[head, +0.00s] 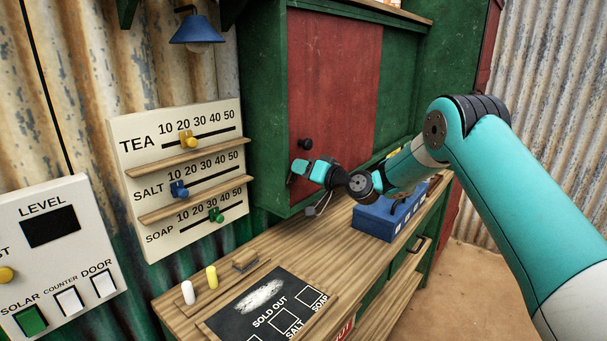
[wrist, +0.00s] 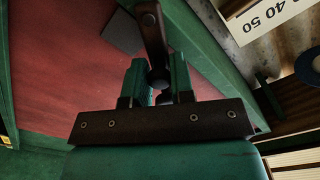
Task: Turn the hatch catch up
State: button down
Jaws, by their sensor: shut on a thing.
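The hatch is a red panel (head: 335,85) set in a green cabinet, with a round black knob on it. The hatch catch is a dark brown bar (wrist: 152,32) with a pivot at one end, at the panel's edge. My gripper (head: 299,169) is at the lower left of the panel, just below the knob. In the wrist view my gripper's two green fingers (wrist: 158,76) are closed around the free end of the catch. In the head view the fingers mostly hide the catch, so its exact angle is hard to tell.
The black knob (head: 305,144) is close above my gripper. A blue box (head: 374,222) stands on the wooden counter (head: 240,301) below my arm. A slider board (head: 125,124) is on the left wall. A chalkboard (head: 231,322) lies at the counter's near end.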

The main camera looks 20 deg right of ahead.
jog(key=n+b, duration=0.1)
jog(key=b, duration=0.2)
jog(key=n+b, duration=0.1)
jog(key=b, duration=0.2)
jog(key=shift+s+a+f+n, duration=0.2)
jog(key=shift+s+a+n, duration=0.15)
jog(key=shift+a+n, duration=0.05)
jog(key=n+b, duration=0.1)
jog(key=b, duration=0.1)
jog(key=n+b, duration=0.1)
jog(key=b, duration=0.1)
jog(key=a+n+b, duration=0.1)
jog(key=b, duration=0.1)
jog(key=shift+s+r+b, duration=0.3)
jog(key=shift+s+b, duration=0.05)
jog(key=shift+b, duration=0.05)
jog(key=shift+s+a+r+n+b, duration=0.1)
jog(key=shift+a+r+n+b, duration=0.05)
jog(key=shift+n+b, duration=0.55)
jog(key=shift+r, duration=0.1)
jog(key=c, duration=1)
grip_release()
jog(key=b+v, duration=0.5)
jog(key=v, duration=1.2)
jog(key=shift+s+r, duration=0.1)
jog(key=shift+s, duration=0.1)
